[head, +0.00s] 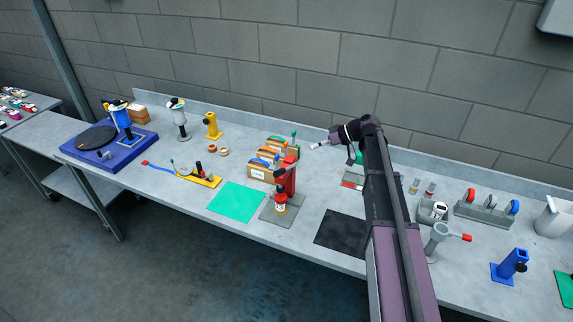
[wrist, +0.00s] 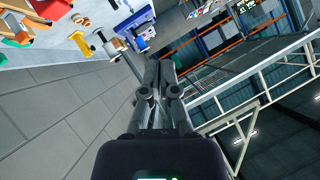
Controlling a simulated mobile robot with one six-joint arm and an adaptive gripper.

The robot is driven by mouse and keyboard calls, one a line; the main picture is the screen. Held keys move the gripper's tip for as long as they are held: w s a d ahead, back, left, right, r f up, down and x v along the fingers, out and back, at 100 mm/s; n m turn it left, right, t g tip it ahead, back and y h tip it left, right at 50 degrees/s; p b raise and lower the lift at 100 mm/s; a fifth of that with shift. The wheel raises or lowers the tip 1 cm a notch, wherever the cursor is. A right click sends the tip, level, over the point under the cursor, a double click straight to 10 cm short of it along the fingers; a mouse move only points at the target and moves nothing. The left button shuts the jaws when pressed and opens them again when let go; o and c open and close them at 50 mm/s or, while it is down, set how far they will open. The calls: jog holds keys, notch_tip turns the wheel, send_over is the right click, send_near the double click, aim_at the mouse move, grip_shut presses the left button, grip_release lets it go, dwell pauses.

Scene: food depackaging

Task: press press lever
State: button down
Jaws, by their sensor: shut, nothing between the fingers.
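A red press (head: 288,178) stands on a grey base plate (head: 268,215) at the middle front of the bench, with a small red and white container (head: 281,202) under it. A thin lever with a green knob (head: 294,134) rises just behind its top; I cannot tell for sure that it belongs to the press. My gripper (head: 317,146) is small in the head view, pointing left, to the right of the green knob and apart from it. In the wrist view my gripper (wrist: 160,62) is shut and empty, with the fingers together.
Orange-topped boxes (head: 262,170) stand beside the press. A green mat (head: 236,202) lies to its left and a black mat (head: 342,233) to its right. A grey stand with a red handle (head: 438,241) is right of my arm. The wall runs close behind the bench.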

jog(key=shift+a+f, duration=0.1)
jog(key=b, duration=0.5)
send_over(287, 169)
jog(key=s, duration=0.3)
notch_tip(287, 169, down, 5)
jog(key=shift+s+f+b, duration=0.45)
jog(key=shift+f+b, duration=0.35)
jog(key=shift+b, duration=0.05)
jog(key=shift+s+f+b, duration=0.4)
jog(key=shift+f+b, duration=0.4)
jog(key=shift+a, duration=0.1)
